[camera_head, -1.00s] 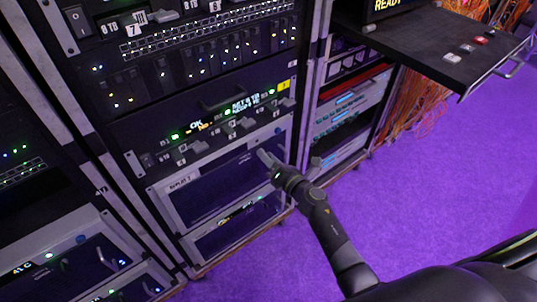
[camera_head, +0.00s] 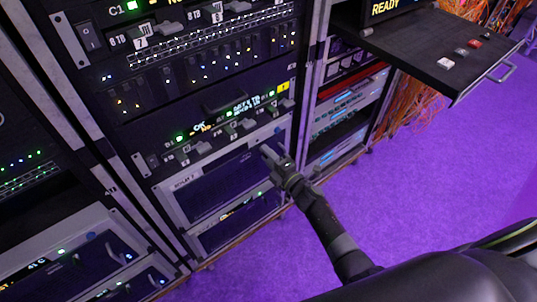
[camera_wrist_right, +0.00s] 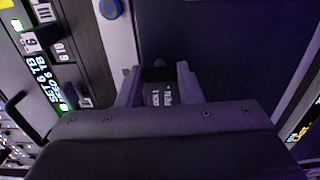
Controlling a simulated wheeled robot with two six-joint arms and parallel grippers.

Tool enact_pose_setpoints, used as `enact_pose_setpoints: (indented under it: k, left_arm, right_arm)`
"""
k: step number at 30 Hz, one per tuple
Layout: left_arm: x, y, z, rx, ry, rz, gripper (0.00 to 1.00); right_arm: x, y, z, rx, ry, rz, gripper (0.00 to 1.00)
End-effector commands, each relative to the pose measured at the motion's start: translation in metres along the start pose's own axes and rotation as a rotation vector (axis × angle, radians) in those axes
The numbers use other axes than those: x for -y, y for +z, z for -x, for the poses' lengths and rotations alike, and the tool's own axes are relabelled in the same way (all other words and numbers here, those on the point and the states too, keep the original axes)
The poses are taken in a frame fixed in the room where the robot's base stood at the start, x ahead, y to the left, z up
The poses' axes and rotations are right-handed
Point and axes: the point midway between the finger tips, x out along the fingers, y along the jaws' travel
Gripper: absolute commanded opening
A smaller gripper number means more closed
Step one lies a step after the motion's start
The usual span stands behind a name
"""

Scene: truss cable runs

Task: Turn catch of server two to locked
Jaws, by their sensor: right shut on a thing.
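Server two (camera_head: 225,185) is the dark-fronted, pale-framed unit low in the middle rack, with a small label at its upper left. My right gripper (camera_head: 268,153) is at the upper right part of its front. In the right wrist view its two fingers (camera_wrist_right: 158,88) stand either side of a small dark catch (camera_wrist_right: 158,74), shut on it. Small white lettering (camera_wrist_right: 160,95) shows between the fingers, too small to read surely. The catch's turned position is not clear; in the head view the gripper hides it. My left gripper is not in view.
A row of small grey levers and lit displays (camera_head: 235,108) runs just above server two. A blue round button (camera_wrist_right: 110,8) is near the fingers. A black shelf (camera_head: 440,60) juts out at right. The purple floor (camera_head: 400,190) is open.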

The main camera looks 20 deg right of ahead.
Motion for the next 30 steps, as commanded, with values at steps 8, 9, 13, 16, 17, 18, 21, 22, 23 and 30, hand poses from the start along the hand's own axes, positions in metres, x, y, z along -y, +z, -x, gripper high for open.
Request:
enact_pose_setpoints:
  k: [8, 9, 13, 16, 17, 18, 21, 22, 23, 30]
  left_arm:
    - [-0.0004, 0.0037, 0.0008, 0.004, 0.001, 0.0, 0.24]
    - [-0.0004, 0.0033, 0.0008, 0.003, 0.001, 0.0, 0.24]
    - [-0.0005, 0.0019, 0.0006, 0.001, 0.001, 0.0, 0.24]
    - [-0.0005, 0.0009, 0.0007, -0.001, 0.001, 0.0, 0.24]
    - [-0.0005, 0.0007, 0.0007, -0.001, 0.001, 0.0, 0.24]
    - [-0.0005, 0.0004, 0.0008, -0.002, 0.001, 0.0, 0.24]
    - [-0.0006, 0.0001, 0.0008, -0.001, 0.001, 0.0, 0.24]
    - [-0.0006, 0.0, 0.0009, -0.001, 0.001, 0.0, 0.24]
    - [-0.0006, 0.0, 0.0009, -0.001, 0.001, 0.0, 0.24]
    - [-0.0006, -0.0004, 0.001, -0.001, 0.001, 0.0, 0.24]
  right_arm:
    - [0.0004, 0.0003, 0.0002, 0.0, -0.001, -0.038, 0.1]
    - [0.0004, 0.0003, 0.0002, 0.0, -0.001, -0.04, 0.1]
    - [0.0005, 0.0002, 0.0002, 0.0, -0.001, -0.04, 0.1]
    - [0.0005, 0.0002, 0.0002, 0.0, -0.001, -0.04, 0.1]
    - [0.0005, 0.0002, 0.0002, 0.0, -0.001, -0.04, 0.1]
    - [0.0006, 0.0001, 0.0002, 0.0, -0.001, -0.04, 0.1]
    - [0.0005, 0.0001, 0.0002, 0.0, -0.001, -0.039, 0.46]
    - [0.0005, 0.0001, 0.0002, 0.0, -0.001, -0.039, 0.5]
    - [0.0005, 0.0001, 0.0002, 0.0, -0.001, -0.039, 0.54]
    - [0.0002, 0.0, 0.0001, 0.0, 0.0, -0.038, 0.55]
